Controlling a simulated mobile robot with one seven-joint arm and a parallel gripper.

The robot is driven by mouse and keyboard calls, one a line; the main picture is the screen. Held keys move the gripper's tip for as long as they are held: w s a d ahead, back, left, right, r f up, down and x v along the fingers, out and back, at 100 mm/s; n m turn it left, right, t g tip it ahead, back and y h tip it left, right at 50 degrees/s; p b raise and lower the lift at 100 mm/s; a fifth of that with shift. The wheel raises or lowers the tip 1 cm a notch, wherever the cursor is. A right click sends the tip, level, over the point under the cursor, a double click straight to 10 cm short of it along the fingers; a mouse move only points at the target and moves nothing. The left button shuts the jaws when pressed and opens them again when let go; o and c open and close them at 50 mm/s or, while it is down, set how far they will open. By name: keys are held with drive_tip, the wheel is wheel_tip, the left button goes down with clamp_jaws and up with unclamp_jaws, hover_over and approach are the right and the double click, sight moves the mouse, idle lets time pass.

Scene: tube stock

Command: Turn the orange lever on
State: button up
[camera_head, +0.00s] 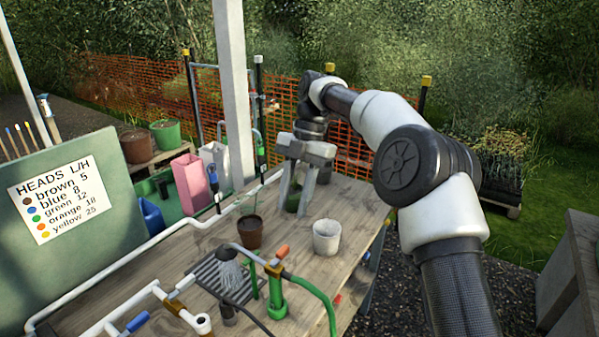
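The orange lever (282,251) is a short orange grip on a brass valve (274,269) near the front middle of the wooden bench. The valve sits above a green upright fitting (278,300), and a green hose runs from it to the right. The lever slants up to the right. My gripper (295,208) points down over the bench, behind the lever and apart from it. Its two grey fingers are spread. A dark green object (293,198) shows between or behind the fingers; I cannot tell whether they touch it.
A dark spray head (228,251) with pale streaks hangs left of the valve over a slotted grate (208,275). A brown pot (250,232) and whitish pot (327,238) stand behind it. A blue lever (137,321) is front left. A sign (58,198) lists head colours and numbers.

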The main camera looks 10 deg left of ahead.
drive_tip(key=p+v, duration=0.2)
drive_tip(key=v, duration=0.4)
drive_tip(key=shift+r+p, duration=0.25)
drive_tip(key=shift+p, duration=0.1)
drive_tip(key=shift+w+d, duration=0.1)
drive_tip(key=shift+w, duration=0.05)
drive_tip(key=s+d+r+m+t+h, duration=0.2)
drive_tip(key=s+d+r+m+t, duration=0.3)
drive_tip(key=s+d+r+m, duration=0.65)
drive_tip(key=s+d+f+m+t, duration=0.2)
drive_tip(key=s+d+f+m, duration=0.1)
drive_tip(key=s+d+m, duration=0.4)
drive_tip(key=s+d+f+m+t, duration=0.2)
drive_tip(key=s+d+f+m, duration=0.2)
drive_tip(key=s+d+m, duration=0.4)
drive_tip(key=s+m, duration=0.2)
drive_tip(key=m, duration=0.3)
drive_tip(key=shift+s+d+f+t, duration=0.2)
drive_tip(key=shift+s+f+t, duration=0.05)
drive_tip(key=shift+f+t, duration=0.1)
